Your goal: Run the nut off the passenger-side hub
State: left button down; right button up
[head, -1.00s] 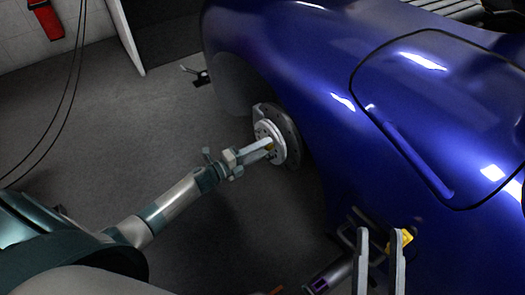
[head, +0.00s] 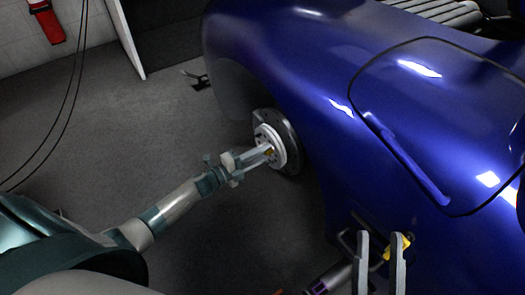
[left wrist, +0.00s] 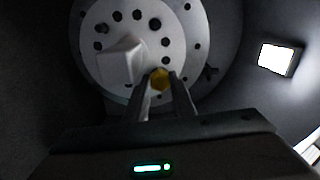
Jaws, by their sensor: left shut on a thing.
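The hub (head: 266,137) is a pale round disc with a ring of holes, set in the blue car's wheel opening. It fills the top of the left wrist view (left wrist: 178,30), with a pale blocky piece (left wrist: 122,60) sticking out near its middle. My left gripper (head: 267,151) reaches the hub face. In the left wrist view its two fingers are shut on the brass-yellow nut (left wrist: 159,79), low on the hub face. I cannot tell whether the nut is still threaded. My right gripper (head: 379,237) is open, fingers apart, beside the car at the lower right.
The blue car body (head: 310,60) fills the right side. A yellow part (head: 399,246) and a dark tool-like thing (head: 330,280) show around my right gripper. Cables (head: 75,95) hang at the left. The grey floor (head: 110,140) left of the hub is clear.

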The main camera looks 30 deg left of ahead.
pick_arm(q)
jog(key=n+p, duration=0.1)
jog(key=n, duration=0.4)
jog(key=shift+s+r+n+p, duration=0.1)
jog(key=shift+n+p, duration=0.2)
jog(key=shift+p, duration=0.05)
jog(key=shift+s+a, duration=0.1)
jog(key=shift+p+v, duration=0.75)
jog(key=shift+v, duration=2.1)
